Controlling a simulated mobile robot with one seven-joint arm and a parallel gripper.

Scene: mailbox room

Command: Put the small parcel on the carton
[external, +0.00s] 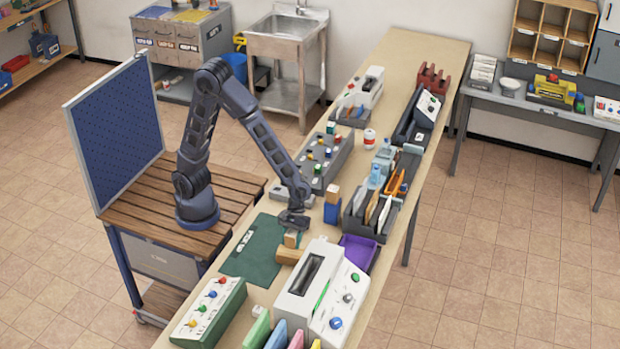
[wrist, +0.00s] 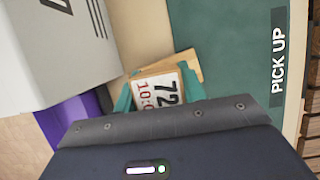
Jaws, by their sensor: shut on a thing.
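The small parcel (external: 292,239) is a tan box with a white label on top. My gripper (external: 293,222) points down and is shut on it; in the wrist view the parcel (wrist: 157,92) sits between the teal fingers, its label showing black and red figures. A low tan-brown box (external: 287,256), which looks like the carton, lies just below the parcel at the right edge of the green mat (external: 252,252). In the wrist view a tan edge (wrist: 187,64) shows beyond the parcel. The parcel hides much of it, and I cannot tell whether the two touch.
A white machine (external: 310,275) with a dark slot stands close by, and a purple tray (external: 358,252) lies beyond it. A blue block (external: 332,212) with a tan top stands behind my gripper. The green mat is mostly bare.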

